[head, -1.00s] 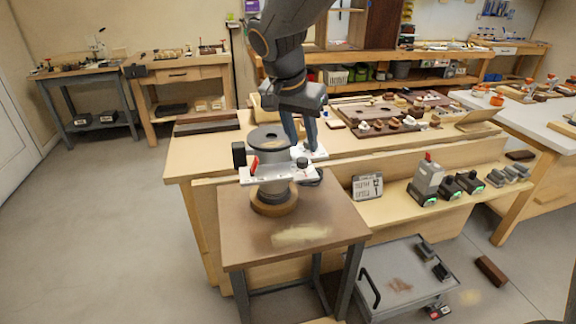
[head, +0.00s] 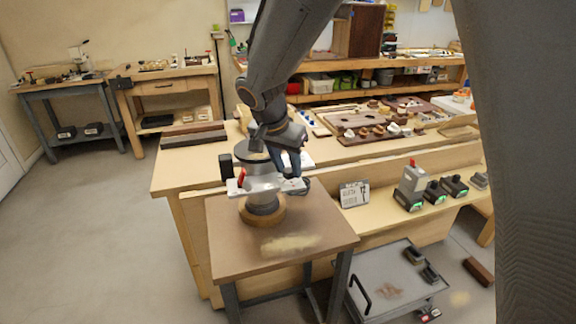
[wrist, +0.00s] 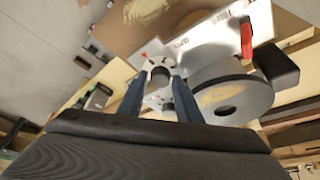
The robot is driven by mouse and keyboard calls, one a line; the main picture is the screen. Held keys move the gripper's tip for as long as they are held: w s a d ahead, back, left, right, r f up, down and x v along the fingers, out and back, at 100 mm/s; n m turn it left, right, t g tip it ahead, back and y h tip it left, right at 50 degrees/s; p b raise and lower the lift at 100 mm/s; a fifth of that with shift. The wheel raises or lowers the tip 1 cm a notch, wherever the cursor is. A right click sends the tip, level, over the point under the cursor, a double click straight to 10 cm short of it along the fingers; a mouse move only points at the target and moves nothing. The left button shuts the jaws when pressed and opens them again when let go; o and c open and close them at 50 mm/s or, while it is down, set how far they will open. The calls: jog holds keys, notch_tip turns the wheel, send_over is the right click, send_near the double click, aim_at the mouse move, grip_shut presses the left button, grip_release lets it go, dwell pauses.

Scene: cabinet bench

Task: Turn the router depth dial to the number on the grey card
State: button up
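The router (head: 264,204) stands upright on a small brown-topped table, with a white plate, a red lever and a black knob on its left side. In the wrist view the depth dial (wrist: 160,74) is a dark round knob on a pale marked disc. My gripper (wrist: 159,88) is open, its two blue-grey fingers spread either side of the dial; I cannot tell whether they touch it. In the head view my gripper (head: 291,170) hides most of the dial. The grey card (head: 354,194) stands on the lower bench shelf to the right; its number is too small to read.
The small table (head: 235,252) has clear room in front of the router, with a dusty patch. A tool with batteries (head: 411,186) stands right of the card. A grey cart (head: 395,278) is at lower right. The workbench lies behind.

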jog(key=shift+c, duration=0.4)
jog(key=c, duration=0.7)
jog(key=shift+o, duration=0.2)
